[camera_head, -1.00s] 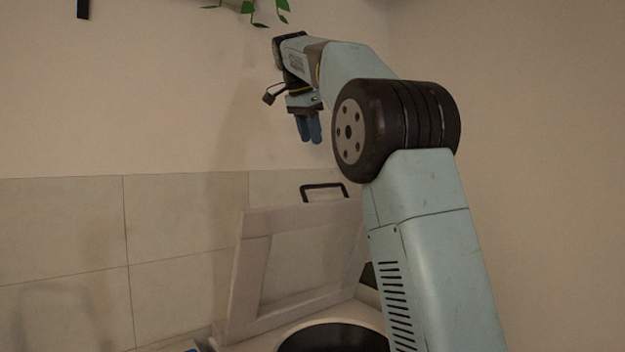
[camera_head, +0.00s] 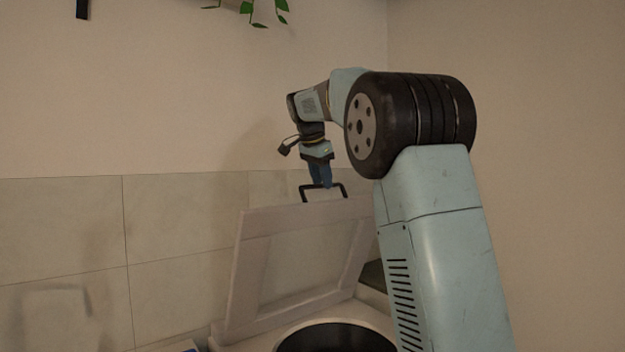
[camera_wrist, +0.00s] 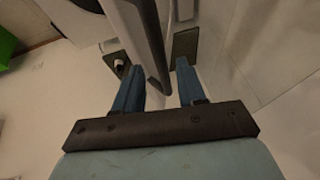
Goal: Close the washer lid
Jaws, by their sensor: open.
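The washer lid (camera_head: 240,270) is a pale framed panel, raised and leaning back toward the tiled wall. Below the lid is the dark round washer opening (camera_head: 335,338).
A tiled wall (camera_head: 60,225) stands close behind the lid. A leafy plant (camera_head: 248,8) hangs at the top, above my arm. A green thing (camera_wrist: 6,45) shows at the left edge of the wrist view.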

